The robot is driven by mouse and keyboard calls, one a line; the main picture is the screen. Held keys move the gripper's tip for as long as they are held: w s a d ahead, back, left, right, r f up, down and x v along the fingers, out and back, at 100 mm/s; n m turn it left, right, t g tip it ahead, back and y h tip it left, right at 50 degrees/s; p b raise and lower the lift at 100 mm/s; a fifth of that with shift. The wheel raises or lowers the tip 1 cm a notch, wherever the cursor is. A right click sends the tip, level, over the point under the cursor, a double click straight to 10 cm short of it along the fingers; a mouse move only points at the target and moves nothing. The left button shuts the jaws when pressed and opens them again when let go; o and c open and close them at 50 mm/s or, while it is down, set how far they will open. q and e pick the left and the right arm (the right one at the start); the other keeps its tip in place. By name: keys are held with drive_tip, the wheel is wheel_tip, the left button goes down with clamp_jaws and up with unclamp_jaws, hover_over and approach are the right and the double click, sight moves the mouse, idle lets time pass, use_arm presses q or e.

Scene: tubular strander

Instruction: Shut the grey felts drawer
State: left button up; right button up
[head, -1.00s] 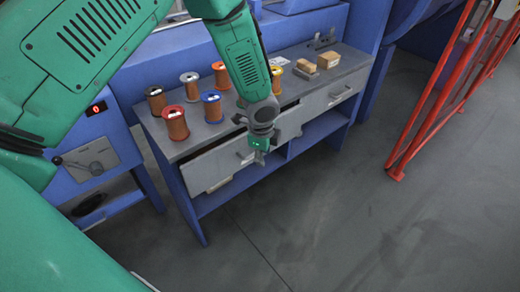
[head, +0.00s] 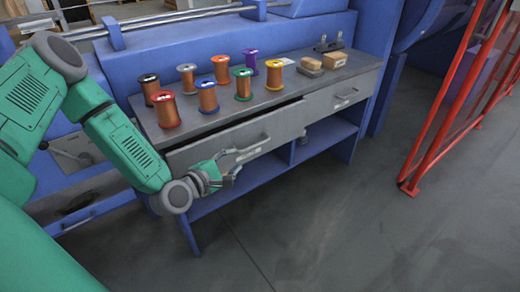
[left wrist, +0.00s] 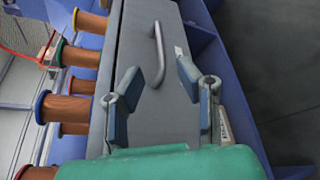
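The grey left-hand drawer (head: 212,146) of the bench stands slightly open, with a dark gap along its top edge. It has a bar handle (head: 252,146) and a pale label too small to read, so I cannot confirm it is the felts drawer. My left gripper (head: 236,166) is open and empty in front of this drawer, below the handle. In the left wrist view, its fingers (left wrist: 157,97) are spread before the grey drawer front (left wrist: 135,80), with the handle (left wrist: 159,55) beyond them. Whether they touch the front I cannot tell. My right gripper is not in view.
Several wire spools (head: 207,97) stand on the bench top, with small tan blocks (head: 334,60) farther right. A right-hand grey drawer (head: 325,102) looks shut. Blue open shelves (head: 260,172) lie below. A red frame (head: 437,118) stands right; the floor in front is clear.

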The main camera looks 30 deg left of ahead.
sight(253, 147)
use_arm(q)
drive_tip(key=b+x, duration=0.3)
drive_tip(key=x, duration=1)
drive_tip(key=shift+w+a+f+b, duration=0.1)
drive_tip(key=shift+f+b, duration=0.05)
drive_tip(key=shift+b, duration=0.2)
drive_tip(key=shift+w+a, duration=0.1)
drive_tip(key=shift+a, duration=0.05)
